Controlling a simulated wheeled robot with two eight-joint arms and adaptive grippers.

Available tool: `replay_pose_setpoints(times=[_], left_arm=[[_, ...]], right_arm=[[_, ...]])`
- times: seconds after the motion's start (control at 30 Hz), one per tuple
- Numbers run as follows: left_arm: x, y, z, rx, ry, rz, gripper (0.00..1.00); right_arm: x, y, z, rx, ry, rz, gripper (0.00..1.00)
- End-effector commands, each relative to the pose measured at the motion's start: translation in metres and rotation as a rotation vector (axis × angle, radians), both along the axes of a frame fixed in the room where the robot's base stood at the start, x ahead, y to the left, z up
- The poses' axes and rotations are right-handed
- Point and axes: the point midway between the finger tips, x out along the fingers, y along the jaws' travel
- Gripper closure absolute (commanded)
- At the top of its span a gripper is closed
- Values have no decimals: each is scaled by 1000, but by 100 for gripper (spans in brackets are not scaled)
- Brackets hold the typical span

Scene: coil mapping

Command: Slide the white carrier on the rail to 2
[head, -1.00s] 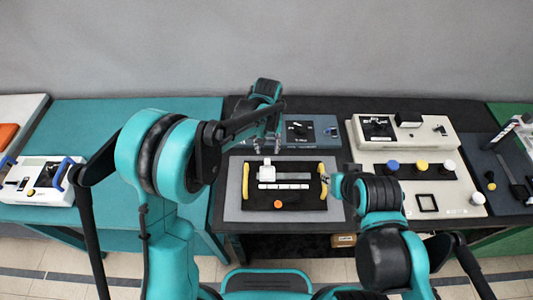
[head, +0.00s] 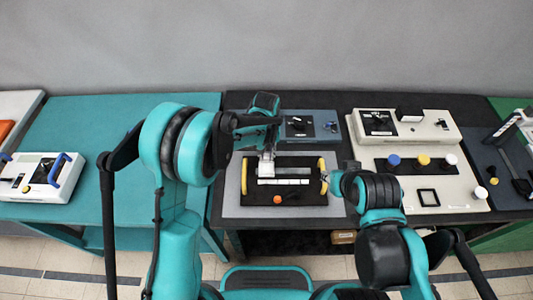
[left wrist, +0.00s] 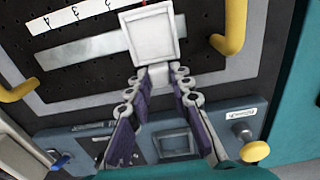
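The white carrier (head: 266,169) sits at the left end of the rail on the black board (head: 300,198). In the left wrist view the carrier (left wrist: 153,36) is a pale square block, with the silver rail (left wrist: 85,48) running left from it. A white strip (left wrist: 78,14) with marks lies alongside. My left gripper (head: 267,153) is right at the carrier; in the left wrist view its two fingers (left wrist: 162,74) are spread, with their tips at the carrier's near edge. Firm contact cannot be told. My right gripper (head: 326,179) is by the right yellow handle, its fingers too small to read.
Yellow handles stand at both board ends, the right one (head: 322,176) near my right gripper. A blue-grey panel (head: 310,125) lies behind the board. A beige console (head: 425,190) with coloured knobs is to the right. A teal table (head: 90,130) is at left.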

Motion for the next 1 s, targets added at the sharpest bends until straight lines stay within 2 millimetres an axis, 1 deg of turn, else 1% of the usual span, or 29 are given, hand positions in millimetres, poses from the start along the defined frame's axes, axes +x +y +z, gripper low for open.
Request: replay_pose_setpoints(times=[0.27,0.37,0.5,0.53,0.77,0.8,0.87,0.9,1.0], left_arm=[[0,-3,0,0,0,-1,100],[0,-16,-1,0,0,-3,100],[0,-37,-1,0,0,-3,100],[0,-40,-1,0,0,-2,100],[0,-40,0,0,0,0,100],[0,-40,0,0,0,0,78],[0,-40,0,0,0,0,62],[0,-40,0,0,0,0,59],[0,-40,0,0,0,0,59]], right_arm=[[0,0,0,0,0,0,67],[0,0,-2,0,0,0,67],[0,0,-4,0,0,0,67],[0,0,-4,0,0,0,67],[0,0,-3,0,0,0,67],[0,0,-3,0,0,0,67],[0,0,-3,0,0,0,67],[0,0,-3,0,0,0,67],[0,0,-3,0,0,0,67]])
